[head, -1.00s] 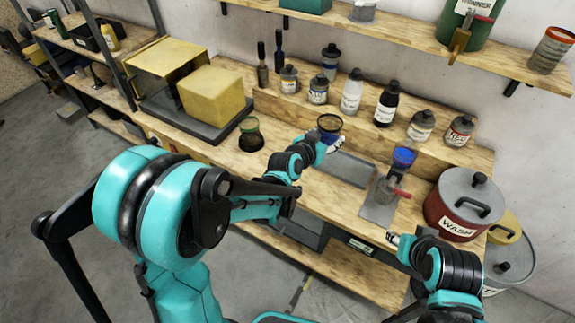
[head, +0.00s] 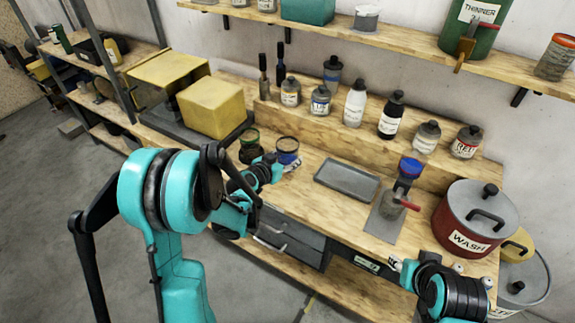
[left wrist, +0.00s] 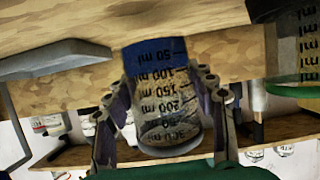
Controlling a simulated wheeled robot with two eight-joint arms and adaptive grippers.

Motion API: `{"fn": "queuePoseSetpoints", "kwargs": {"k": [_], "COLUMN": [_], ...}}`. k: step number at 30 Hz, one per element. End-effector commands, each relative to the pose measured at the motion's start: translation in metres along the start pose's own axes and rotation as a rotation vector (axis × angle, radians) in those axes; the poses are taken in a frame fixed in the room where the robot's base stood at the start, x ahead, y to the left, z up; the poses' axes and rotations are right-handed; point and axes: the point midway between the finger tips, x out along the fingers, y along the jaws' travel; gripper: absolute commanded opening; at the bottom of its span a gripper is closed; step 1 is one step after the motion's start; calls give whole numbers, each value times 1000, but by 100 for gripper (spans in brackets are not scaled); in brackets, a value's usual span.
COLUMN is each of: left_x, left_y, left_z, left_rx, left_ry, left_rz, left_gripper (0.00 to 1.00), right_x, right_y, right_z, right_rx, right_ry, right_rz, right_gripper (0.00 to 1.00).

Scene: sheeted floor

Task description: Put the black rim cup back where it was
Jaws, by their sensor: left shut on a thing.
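The black rim cup (head: 288,144) is see-through, with a black rim, a blue base band and dark contents. It is at the bench top, left of centre. My left gripper (head: 290,166) is shut on it. In the upside-down left wrist view, the fingers of my left gripper (left wrist: 165,110) sit on both sides of the cup (left wrist: 165,95), whose blue base is close to the wood. I cannot tell whether it touches. A green rim cup (head: 249,140) stands just to its left. My right gripper (head: 394,268) is low at the bench front, its fingers unclear.
A grey tray (head: 347,180) lies right of the cup. Further right are a blue-topped cup (head: 411,166) on a stand and a red WASH pot (head: 470,243). Yellow blocks (head: 212,107) stand at the left. Several bottles (head: 355,103) line the raised back ledge.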

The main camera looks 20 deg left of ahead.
Motion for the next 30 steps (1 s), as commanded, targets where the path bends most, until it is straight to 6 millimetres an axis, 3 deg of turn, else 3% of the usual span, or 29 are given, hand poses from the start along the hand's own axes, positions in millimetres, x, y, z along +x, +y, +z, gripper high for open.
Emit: {"fn": "queuePoseSetpoints", "kwargs": {"k": [4,16,17,18,30], "left_x": [10,12,11,11,9], "left_y": [0,0,0,0,0], "left_z": [24,28,27,27,23], "left_rx": [0,0,0,0,0], "left_ry": [0,0,0,0,0], "left_rz": [0,0,0,0,0], "left_gripper": [17,17,63,74,76], "right_x": [11,13,12,12,8], "right_y": [0,0,0,0,0], "right_z": [8,10,9,9,6], "right_rx": [0,0,0,0,0], "right_ry": [0,0,0,0,0], "right_rz": [0,0,0,0,0], "right_gripper": [40,40,40,40,40]}}
